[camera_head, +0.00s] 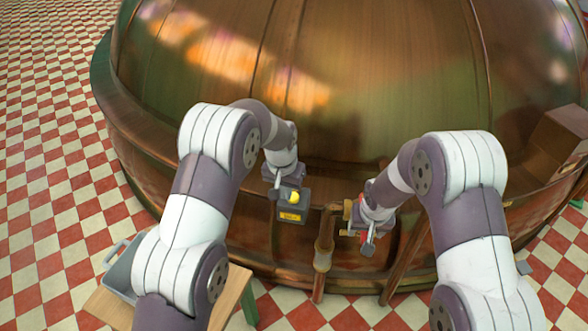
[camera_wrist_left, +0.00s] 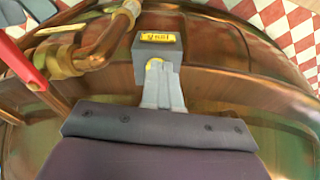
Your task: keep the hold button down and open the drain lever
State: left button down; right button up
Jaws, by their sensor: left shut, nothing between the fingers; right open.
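The hold button (camera_head: 294,197) is a yellow knob on a dark box (camera_head: 301,207) with a yellow label, on the copper kettle's side. My left gripper (camera_head: 283,193) is shut and empty, with its tips at the button. In the left wrist view its fingertips (camera_wrist_left: 160,68) partly cover the button (camera_wrist_left: 153,66); whether it is pressed in, I cannot tell. Contact there is unclear.
The big copper kettle (camera_head: 330,100) fills the middle and back. A wooden table (camera_head: 232,292) with a grey tray (camera_head: 118,272) is at the lower left. The checkered floor is clear at far left.

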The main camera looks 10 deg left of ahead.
pick_arm(q)
jog(key=w+r, duration=0.3)
jog(key=w, duration=0.2)
pick_arm(e)
jog(key=shift+s, duration=0.1)
pick_arm(q)
jog(key=shift+m+t, duration=0.3)
jog(key=shift+m, duration=0.1)
jog(key=f, duration=0.4)
jog(key=d+f, duration=0.1)
jog(key=f, duration=0.1)
jog(key=shift+s+f, duration=0.2)
jog(key=shift+f, duration=0.1)
jog(key=shift+f, duration=0.15)
dwell(0.6)
